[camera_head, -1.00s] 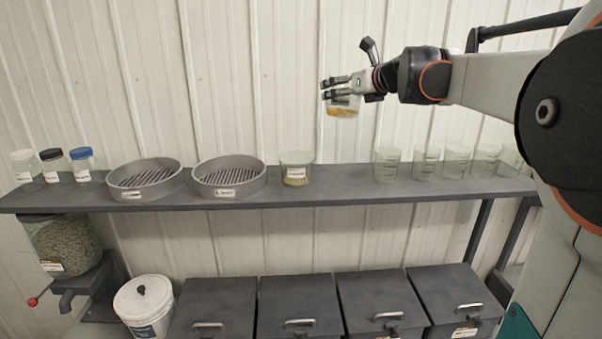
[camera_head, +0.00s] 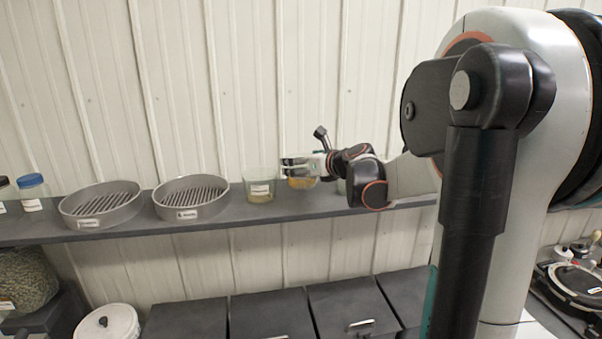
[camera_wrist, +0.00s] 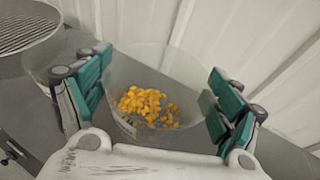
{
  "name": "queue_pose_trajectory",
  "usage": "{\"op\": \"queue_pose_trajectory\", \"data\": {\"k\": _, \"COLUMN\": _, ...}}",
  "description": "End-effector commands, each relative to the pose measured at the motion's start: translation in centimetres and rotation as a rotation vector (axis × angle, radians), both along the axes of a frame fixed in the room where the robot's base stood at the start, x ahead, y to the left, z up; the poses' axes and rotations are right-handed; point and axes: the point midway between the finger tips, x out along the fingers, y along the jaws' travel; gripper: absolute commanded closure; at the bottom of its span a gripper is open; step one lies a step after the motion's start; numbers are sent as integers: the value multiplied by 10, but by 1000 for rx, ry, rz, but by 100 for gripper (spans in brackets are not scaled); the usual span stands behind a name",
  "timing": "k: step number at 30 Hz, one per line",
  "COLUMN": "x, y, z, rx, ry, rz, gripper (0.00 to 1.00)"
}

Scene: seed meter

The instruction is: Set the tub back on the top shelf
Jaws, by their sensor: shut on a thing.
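My gripper (camera_head: 303,167) is shut on a clear tub with yellow-orange pieces inside (camera_head: 302,183), at the height of the top shelf (camera_head: 330,209). In the wrist view the tub (camera_wrist: 150,100) sits upright between the teal finger pads of my gripper (camera_wrist: 157,98), with the yellow pieces at its bottom. I cannot tell whether its base touches the shelf. Another clear tub (camera_head: 261,186) with pale contents and a white label stands on the shelf just left of it.
Two metal sieves (camera_head: 101,206) (camera_head: 191,199) and a blue-lidded jar (camera_head: 33,192) stand farther left on the shelf. My arm hides most of the shelf's right part. Dark lidded bins (camera_head: 271,316) and a white bucket (camera_head: 106,323) are below.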

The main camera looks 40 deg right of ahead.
Motion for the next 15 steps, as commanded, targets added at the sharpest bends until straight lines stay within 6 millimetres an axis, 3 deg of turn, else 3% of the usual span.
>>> {"op": "queue_pose_trajectory", "data": {"k": 6, "x": 0, "y": 0, "z": -28, "rx": 0, "ry": 0, "rz": 0, "gripper": 39}}
{"op": "queue_pose_trajectory", "data": {"k": 15, "x": 0, "y": 0, "z": -33, "rx": 0, "ry": 0, "rz": 0, "gripper": 39}}
